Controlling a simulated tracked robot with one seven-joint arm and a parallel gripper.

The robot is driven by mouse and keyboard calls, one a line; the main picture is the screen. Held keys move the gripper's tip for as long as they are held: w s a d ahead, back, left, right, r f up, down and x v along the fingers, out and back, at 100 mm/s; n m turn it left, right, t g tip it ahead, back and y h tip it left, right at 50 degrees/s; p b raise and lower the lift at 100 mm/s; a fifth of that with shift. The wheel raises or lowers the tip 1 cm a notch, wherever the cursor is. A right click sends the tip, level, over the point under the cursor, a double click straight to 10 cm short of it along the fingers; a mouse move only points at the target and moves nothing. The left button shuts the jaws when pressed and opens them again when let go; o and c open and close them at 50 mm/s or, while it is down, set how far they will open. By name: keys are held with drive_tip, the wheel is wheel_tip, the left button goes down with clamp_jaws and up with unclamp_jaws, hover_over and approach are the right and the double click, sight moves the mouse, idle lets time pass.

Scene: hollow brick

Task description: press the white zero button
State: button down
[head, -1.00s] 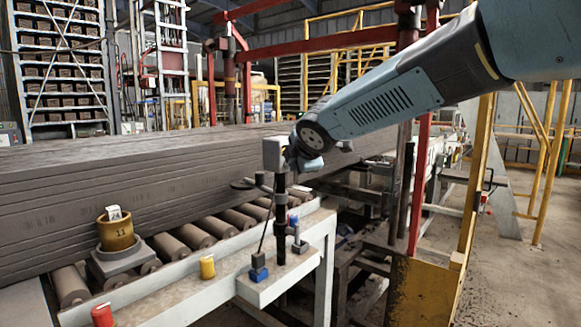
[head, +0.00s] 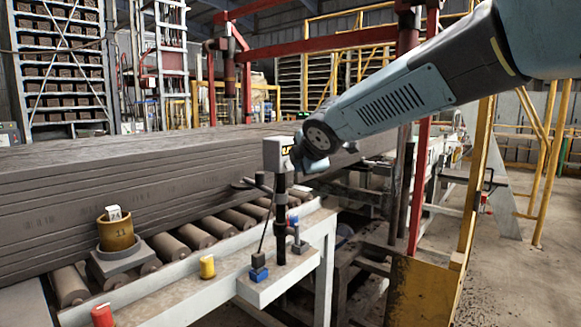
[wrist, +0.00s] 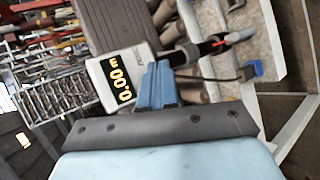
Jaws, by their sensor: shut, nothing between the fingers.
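A white display box (head: 274,155) stands on a black post at the end of the roller bench. In the wrist view its dark screen (wrist: 120,80) shows glowing yellow digits, turned sideways. I cannot make out a white zero button in either view. My gripper (head: 299,168) is just right of the box in the head view, and its fingertips are partly hidden. In the wrist view the blue fingers of my gripper (wrist: 160,70) are together and empty. They overlap the screen side of the box; I cannot tell whether they touch it.
A brown cup (head: 116,233) with a white tag stands on a grey block at the left. A yellow cylinder (head: 207,267), a red cylinder (head: 102,316) and a blue block (head: 259,267) are on the front ledge. Long grey slabs (head: 120,180) fill the rollers behind.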

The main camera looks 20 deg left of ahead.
drive_tip(key=d, duration=0.1)
drive_tip(key=s+d, duration=0.1)
drive_tip(key=d, duration=0.1)
drive_tip(key=s+d, duration=0.1)
drive_tip(key=shift+d, duration=0.3)
idle(0.4)
idle(0.6)
drive_tip(key=s+d+f+m+h, duration=0.15)
drive_tip(key=d+m, duration=0.25)
drive_tip(key=d, duration=0.4)
drive_tip(key=s+d+m+g+h, duration=0.1)
drive_tip(key=s+d+m+h, duration=0.2)
drive_tip(key=d, duration=0.5)
drive_tip(key=s+d+f+m+h, duration=0.1)
drive_tip(key=s+d+m, duration=0.1)
drive_tip(key=d+m, duration=0.45)
drive_tip(key=s+d+f+m+g, duration=0.1)
drive_tip(key=s+d+f+m, duration=0.3)
drive_tip(key=s+d+m, duration=0.2)
drive_tip(key=s+d+f+m+g, duration=0.2)
drive_tip(key=s+d+m, duration=0.4)
drive_tip(key=s+d, duration=0.4)
drive_tip(key=shift+s+f+h, duration=0.45)
drive_tip(key=shift+s+f, duration=0.4)
drive_tip(key=shift+s, duration=0.05)
